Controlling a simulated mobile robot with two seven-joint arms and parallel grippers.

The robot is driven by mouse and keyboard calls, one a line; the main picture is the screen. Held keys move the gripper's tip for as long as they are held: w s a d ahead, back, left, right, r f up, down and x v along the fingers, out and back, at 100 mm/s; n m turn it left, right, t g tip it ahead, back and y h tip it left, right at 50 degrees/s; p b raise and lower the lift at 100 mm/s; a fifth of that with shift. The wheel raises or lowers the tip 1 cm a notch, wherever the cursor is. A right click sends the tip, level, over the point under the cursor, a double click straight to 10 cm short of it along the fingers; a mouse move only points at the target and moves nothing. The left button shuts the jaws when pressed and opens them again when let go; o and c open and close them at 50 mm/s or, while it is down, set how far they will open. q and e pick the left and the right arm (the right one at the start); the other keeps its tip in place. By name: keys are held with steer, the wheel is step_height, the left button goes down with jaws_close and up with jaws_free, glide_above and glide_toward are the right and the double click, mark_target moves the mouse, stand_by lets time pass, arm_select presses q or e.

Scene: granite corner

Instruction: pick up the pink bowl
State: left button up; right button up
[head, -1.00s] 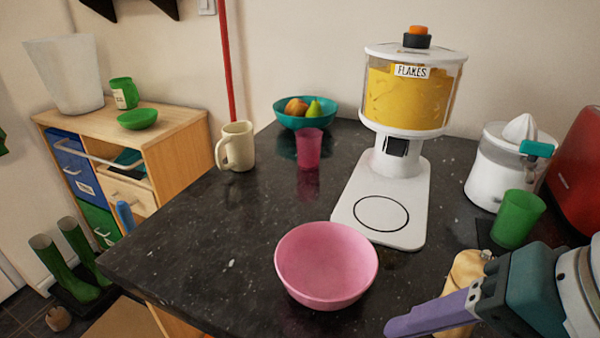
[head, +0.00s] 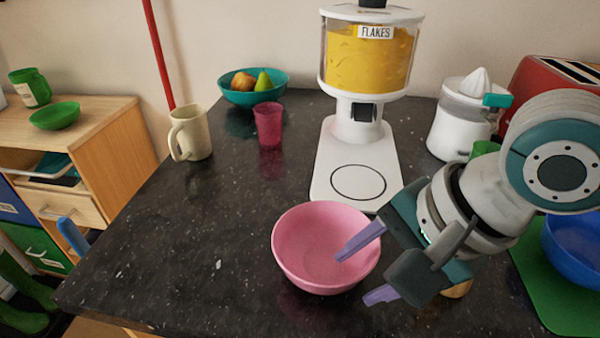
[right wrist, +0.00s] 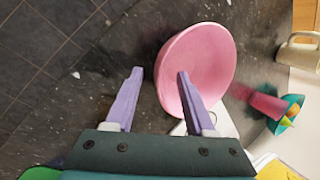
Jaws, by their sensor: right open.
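The pink bowl (head: 312,222) stands upright and empty on the dark granite counter, in front of the flakes dispenser. It also shows in the right wrist view (right wrist: 208,58). My right gripper (head: 362,270) is open and empty at the bowl's right side. In the head view one purple finger overlaps the bowl's inside and the other is just outside its right rim. In the right wrist view (right wrist: 158,75) one finger overlaps the near rim and the other is over the counter. I cannot tell whether a finger touches the bowl. My left gripper is not in view.
The flakes dispenser (head: 365,90) stands behind the bowl. A pink cup (head: 268,126), a cream mug (head: 190,135) and a teal fruit bowl (head: 252,92) are further back. A blue bowl (head: 575,250) is at the right on a green mat (head: 540,285). Counter left of the pink bowl is clear.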

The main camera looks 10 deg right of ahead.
steer(key=shift+x, duration=0.85)
steer(key=shift+c, duration=0.3)
jaws_close()
steer(key=shift+f, duration=0.1)
stand_by(0.4)
